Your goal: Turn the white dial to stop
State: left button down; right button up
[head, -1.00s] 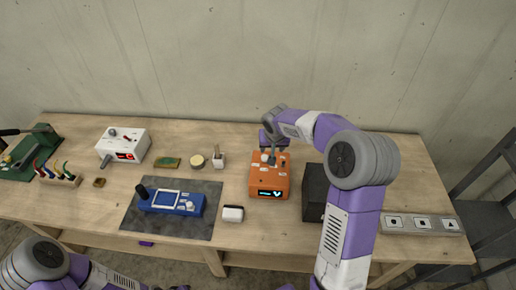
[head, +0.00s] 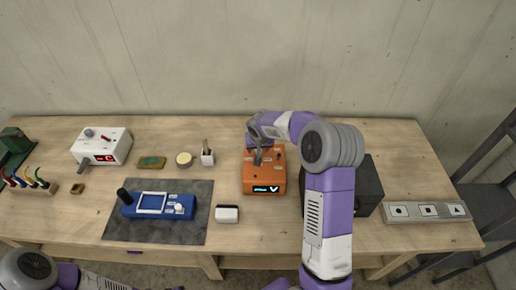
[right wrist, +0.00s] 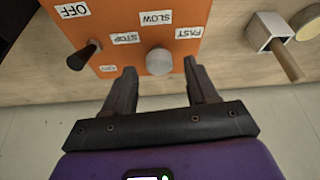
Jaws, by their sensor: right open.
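The orange box (head: 265,180) stands on the workbench with a lit display on its front. Its white dial (right wrist: 159,61) shows in the right wrist view, ringed by the labels STOP (right wrist: 124,39), SLOW (right wrist: 157,18) and FAST (right wrist: 189,33). No pointer mark on the dial can be made out. My right gripper (right wrist: 160,70) is open, its fingers on either side of the dial's near edge; contact cannot be told. In the head view the right gripper (head: 258,157) is over the box's top and hides the dial. My left gripper is out of view.
A black lever switch (right wrist: 84,55) with OFF and ON labels sits beside the dial. A dark box (head: 365,185) stands right of the orange box, partly behind my arm.

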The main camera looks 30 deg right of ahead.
jog(key=shift+w+d+f, duration=0.1)
jog(key=shift+w+f, duration=0.05)
jog(key=shift+f, duration=0.35)
jog(key=c, duration=1)
jog(key=shift+c, duration=0.2)
